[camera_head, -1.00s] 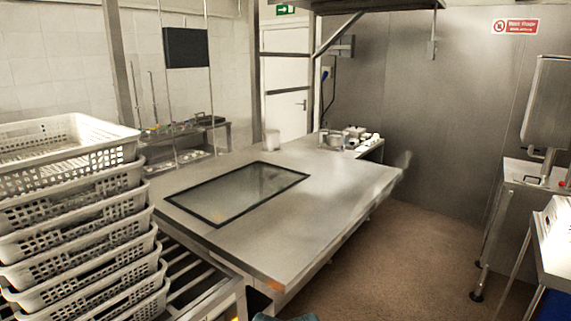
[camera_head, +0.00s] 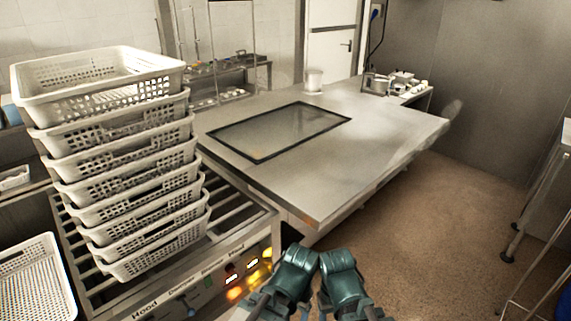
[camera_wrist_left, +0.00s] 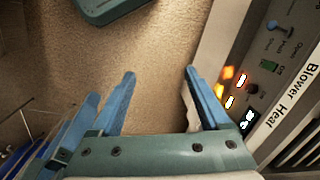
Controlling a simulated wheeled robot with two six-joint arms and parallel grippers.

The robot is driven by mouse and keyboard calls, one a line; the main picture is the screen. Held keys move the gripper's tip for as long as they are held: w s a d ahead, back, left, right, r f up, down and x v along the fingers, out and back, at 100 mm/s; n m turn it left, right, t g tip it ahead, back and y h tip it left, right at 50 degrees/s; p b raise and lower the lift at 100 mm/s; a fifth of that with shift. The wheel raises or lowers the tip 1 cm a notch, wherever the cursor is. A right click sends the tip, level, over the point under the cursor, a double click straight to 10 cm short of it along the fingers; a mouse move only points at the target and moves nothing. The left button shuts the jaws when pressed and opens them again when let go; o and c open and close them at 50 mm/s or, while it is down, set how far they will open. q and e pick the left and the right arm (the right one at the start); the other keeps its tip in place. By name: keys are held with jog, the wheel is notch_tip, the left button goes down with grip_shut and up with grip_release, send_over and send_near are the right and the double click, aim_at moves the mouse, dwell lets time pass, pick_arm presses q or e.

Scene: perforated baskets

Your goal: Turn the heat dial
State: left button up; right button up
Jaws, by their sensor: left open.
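A control panel (camera_head: 212,285) with dials, switches and glowing lights faces front below the basket rack in the head view. In the left wrist view it runs down the right side, with the words "Blower" and "Heat" along its edge. A small dark dial (camera_wrist_left: 252,88) sits there beside orange lights; I cannot tell for sure that it is the heat dial. My left gripper (camera_wrist_left: 160,73) has its two blue fingers spread with nothing between them, the right-hand finger close to the panel's edge. In the head view my right gripper (camera_head: 365,306) is at the bottom, its fingers unclear.
Stacked white perforated baskets (camera_head: 125,165) stand on the slatted rack (camera_head: 240,222). Another basket (camera_head: 35,285) is at the lower left. A steel table (camera_head: 375,135) with a dark-framed inset panel extends behind. Brown floor (camera_head: 440,230) is open to the right.

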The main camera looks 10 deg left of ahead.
pick_arm(q)
jog(key=m+t+y+b, duration=1)
jog(key=m+y+b, duration=0.65)
jog(key=b, duration=3.05)
send_near(232, 271)
jog(key=w+a+h, duration=0.1)
jog(key=a, duration=0.1)
jog(key=w+a+r+m, duration=0.1)
jog(key=a, duration=0.1)
jog(key=w+a+m+h, duration=0.1)
jog(key=w+a, duration=0.1)
jog(key=a, duration=0.1)
jog(key=shift+r+h, duration=0.35)
jog(key=shift+r, duration=0.05)
jog(key=shift+s, duration=0.1)
